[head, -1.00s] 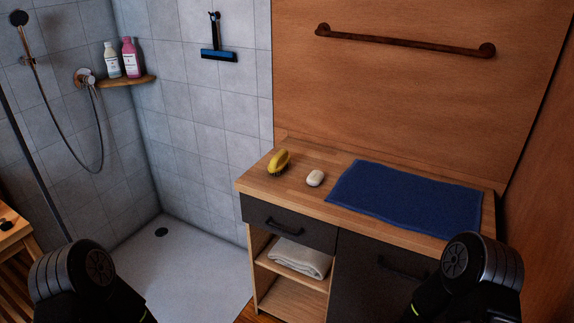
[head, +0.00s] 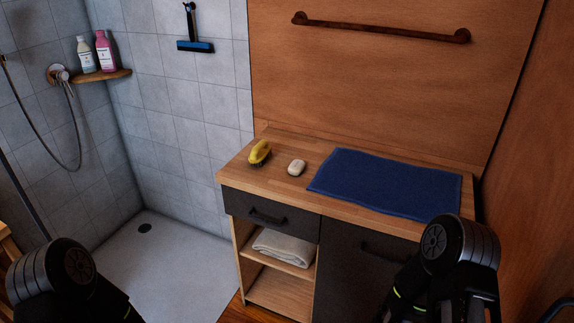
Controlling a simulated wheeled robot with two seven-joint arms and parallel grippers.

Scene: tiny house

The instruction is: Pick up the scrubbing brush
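The yellow scrubbing brush (head: 260,152) with dark bristles lies on the left part of the wooden counter (head: 240,172), near its back left corner. Nothing touches it. My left arm shows at the bottom left and my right arm at the bottom right, both well short of the brush. Neither gripper's fingers show in the head view.
A white soap bar (head: 297,168) lies right of the brush, and a blue towel (head: 385,184) covers the counter's right part. Below are a drawer (head: 270,216) and an open shelf with a folded white towel (head: 285,248). The shower floor (head: 165,270) at left is clear.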

